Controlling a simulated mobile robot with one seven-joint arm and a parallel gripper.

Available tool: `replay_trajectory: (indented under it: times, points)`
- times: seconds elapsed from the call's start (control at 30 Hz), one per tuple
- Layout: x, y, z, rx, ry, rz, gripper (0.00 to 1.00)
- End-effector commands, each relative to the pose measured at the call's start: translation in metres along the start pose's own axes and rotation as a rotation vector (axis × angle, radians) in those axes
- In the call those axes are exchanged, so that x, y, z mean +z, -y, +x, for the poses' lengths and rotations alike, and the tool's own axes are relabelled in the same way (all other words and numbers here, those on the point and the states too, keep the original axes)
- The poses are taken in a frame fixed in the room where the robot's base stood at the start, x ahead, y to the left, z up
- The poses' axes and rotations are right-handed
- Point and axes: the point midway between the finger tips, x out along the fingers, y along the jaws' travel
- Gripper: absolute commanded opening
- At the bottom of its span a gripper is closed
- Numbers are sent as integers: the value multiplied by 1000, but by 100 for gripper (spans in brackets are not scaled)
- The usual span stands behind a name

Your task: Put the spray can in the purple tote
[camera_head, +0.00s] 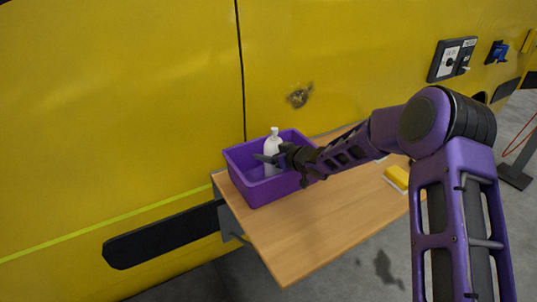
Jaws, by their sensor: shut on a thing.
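The purple tote (262,191) stands at the far left end of the wooden table, against the yellow wall. A white spray can (273,146) with a narrow top is upright over the tote's inside, and its upper part shows above the rim. My gripper (272,160) reaches in from the right over the tote's near right rim and is shut on the spray can. The fingers hide part of the can. I cannot tell whether the can's base touches the tote's floor.
The wooden table (310,225) has bare room in front and to the right of the tote. A yellow object (397,178) lies at its right edge. The yellow wall (120,100) rises behind. A black post base (514,176) stands on the floor at the far right.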

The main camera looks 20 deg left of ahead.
Motion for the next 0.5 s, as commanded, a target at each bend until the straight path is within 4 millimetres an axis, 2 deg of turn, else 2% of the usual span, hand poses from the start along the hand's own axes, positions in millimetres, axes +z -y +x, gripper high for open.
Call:
replay_trajectory:
  times: [0.3, 0.33, 0.47, 0.5]
  points:
    - [1, 0, 1, 1, -3, -1, 0]
    - [1, 0, 1, 1, -1, -1, 77]
    - [1, 0, 1, 1, -1, -1, 100]
    - [1, 0, 1, 1, -1, -1, 100]
